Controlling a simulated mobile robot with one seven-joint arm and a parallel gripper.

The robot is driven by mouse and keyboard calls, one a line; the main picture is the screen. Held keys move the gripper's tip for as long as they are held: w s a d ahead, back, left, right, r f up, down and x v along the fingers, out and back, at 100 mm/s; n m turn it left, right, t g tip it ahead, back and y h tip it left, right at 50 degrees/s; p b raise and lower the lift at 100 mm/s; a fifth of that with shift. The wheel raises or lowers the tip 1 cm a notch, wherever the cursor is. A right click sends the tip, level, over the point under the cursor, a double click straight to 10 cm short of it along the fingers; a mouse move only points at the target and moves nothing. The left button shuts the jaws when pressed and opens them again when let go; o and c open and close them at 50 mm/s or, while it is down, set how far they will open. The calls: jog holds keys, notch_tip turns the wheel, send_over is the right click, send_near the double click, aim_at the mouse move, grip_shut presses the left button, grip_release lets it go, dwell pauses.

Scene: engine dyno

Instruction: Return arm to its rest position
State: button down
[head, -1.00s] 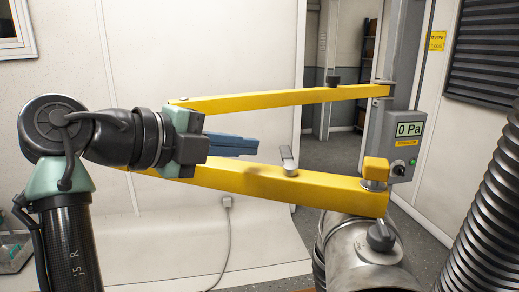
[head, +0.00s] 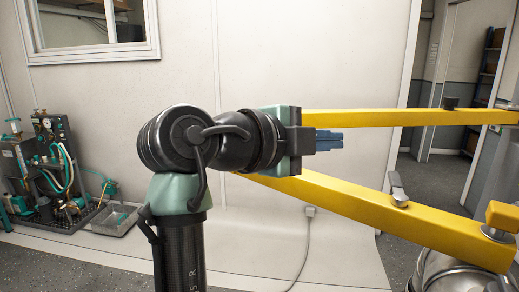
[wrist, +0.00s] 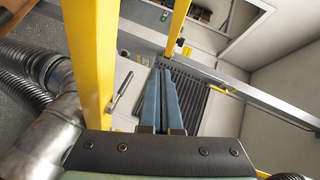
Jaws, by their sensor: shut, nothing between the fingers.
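My gripper (head: 342,140) is on the right end of my arm in the head view, pointing right. Its blue fingers are shut together with nothing between them; they also show in the wrist view (wrist: 166,80). In the head view, the fingers appear between the upper yellow beam (head: 400,117) and the lower yellow beam (head: 390,216) of a jointed arm. No contact with the beams is clear. My arm hides the beams' left ends. A grey lever (head: 398,190) stands on the lower beam.
A metal pipe (head: 448,272) lies under the lower beam's right end. A ribbed hose (wrist: 20,95) shows in the wrist view. Green equipment (head: 52,165) and a grey tray (head: 112,220) stand at the left. The floor (head: 80,262) at front left looks clear.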

jog(key=s+a+r+n+t+y+p, duration=0.2)
jog(key=a+r+n+t+y, duration=0.1)
jog(key=r+n+t, duration=0.35)
jog(key=s+a+r+n+t+y+p, duration=0.1)
jog(key=a+r+n+t+y+p, duration=0.15)
jog(key=r+n+t, duration=0.45)
jog(key=s+a+r+n+t+y+p, duration=0.1)
jog(key=s+a+r+n+t+y, duration=0.1)
jog(key=s+n, duration=0.4)
jog(key=s+a+r+n+t+y+p, duration=0.1)
jog(key=s+a+r+n+t+y, duration=0.1)
jog(key=s+a+r+n+y, duration=0.2)
jog(key=s+r+n+y, duration=0.1)
jog(key=s+r+n, duration=0.1)
jog(key=s, duration=0.1)
jog(key=shift+s+a+r+n+t+p, duration=0.2)
jog(key=shift+s+r+n+t+p, duration=0.1)
jog(key=shift+s+r+n+t, duration=0.1)
